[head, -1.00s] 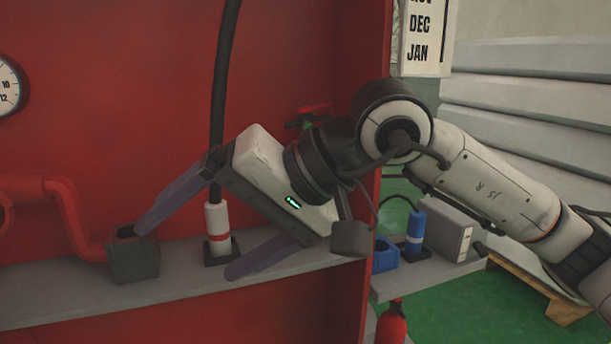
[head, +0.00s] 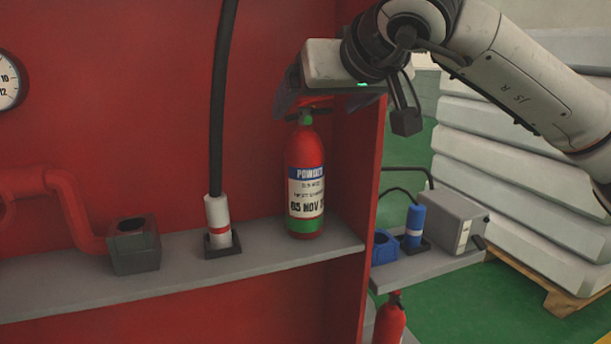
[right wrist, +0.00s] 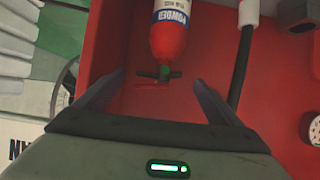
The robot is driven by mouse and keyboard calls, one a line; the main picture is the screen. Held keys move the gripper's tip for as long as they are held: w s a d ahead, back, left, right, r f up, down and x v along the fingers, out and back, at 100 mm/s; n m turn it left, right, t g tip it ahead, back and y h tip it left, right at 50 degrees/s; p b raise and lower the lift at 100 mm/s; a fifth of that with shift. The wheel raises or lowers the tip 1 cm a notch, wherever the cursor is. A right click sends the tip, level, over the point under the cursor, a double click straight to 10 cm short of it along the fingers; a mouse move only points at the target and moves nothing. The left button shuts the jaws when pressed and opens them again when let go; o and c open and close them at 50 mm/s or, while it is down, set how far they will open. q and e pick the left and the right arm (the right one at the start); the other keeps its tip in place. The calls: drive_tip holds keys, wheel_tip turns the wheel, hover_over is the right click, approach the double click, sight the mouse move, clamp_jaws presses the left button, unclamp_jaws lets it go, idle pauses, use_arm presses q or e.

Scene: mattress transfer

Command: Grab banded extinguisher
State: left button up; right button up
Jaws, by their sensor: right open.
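My left gripper is not in view.
A black hose ends in a white, red-banded nozzle (head: 218,222) on the shelf (head: 180,272). A dark square socket (head: 134,246) stands left of it. A red partition (head: 360,180) is close right of the extinguisher. Another red extinguisher (head: 390,322) shows low right.

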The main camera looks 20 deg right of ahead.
sight(313, 107)
drive_tip(key=x, duration=0.4)
drive_tip(key=shift+d+r, duration=0.1)
drive_tip(key=c, duration=2.1)
drive_tip(key=shift+r, duration=0.25)
drive_tip(key=shift+c, duration=0.4)
drive_tip(key=shift+r, duration=0.1)
